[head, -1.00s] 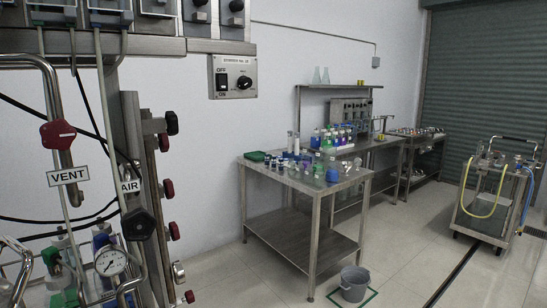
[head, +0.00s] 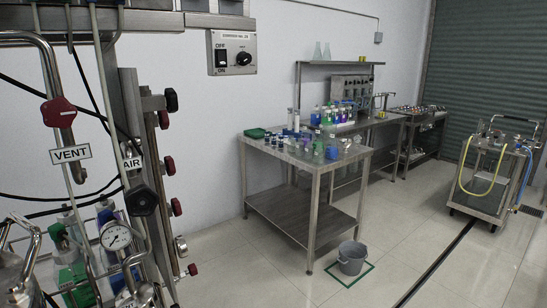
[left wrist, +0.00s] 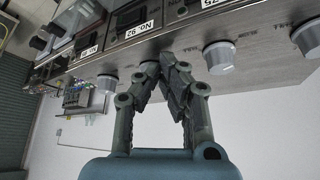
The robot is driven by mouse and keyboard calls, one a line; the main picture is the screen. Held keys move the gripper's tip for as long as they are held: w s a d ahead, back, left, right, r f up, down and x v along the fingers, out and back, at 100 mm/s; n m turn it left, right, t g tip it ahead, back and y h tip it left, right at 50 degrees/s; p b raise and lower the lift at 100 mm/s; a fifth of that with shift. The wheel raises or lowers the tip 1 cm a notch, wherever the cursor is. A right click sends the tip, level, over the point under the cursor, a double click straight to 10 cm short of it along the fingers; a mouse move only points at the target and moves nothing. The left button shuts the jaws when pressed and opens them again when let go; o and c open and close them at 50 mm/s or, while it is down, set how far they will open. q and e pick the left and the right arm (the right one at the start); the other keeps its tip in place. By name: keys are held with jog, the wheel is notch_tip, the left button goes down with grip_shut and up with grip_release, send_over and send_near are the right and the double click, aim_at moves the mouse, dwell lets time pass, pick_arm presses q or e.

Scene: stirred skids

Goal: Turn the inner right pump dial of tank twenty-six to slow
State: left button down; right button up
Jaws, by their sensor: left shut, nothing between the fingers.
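Pale round dials (left wrist: 219,57) stand out from this panel to the right of the fingers, with another dial (left wrist: 306,40) farther right. Neither gripper shows in the head view.
In the head view, a grey switch box (head: 232,53) with an OFF/ON switch is on the wall. A pipe stand with a VENT tag (head: 70,154) fills the left. A steel table (head: 310,165) with bottles, a bucket (head: 352,258) and a cart (head: 480,195) stand right. Floor between is clear.

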pick_arm(q)
jog(key=shift+d, duration=0.6)
jog(key=shift+d+p, duration=0.35)
jog(key=shift+d, duration=0.05)
jog(key=shift+f, duration=0.1)
jog(key=shift+w+d, duration=0.15)
jog(key=shift+w, duration=0.05)
jog(key=shift+s+f+b, duration=0.1)
jog(key=shift+s+b, duration=0.15)
jog(key=shift+b, duration=0.25)
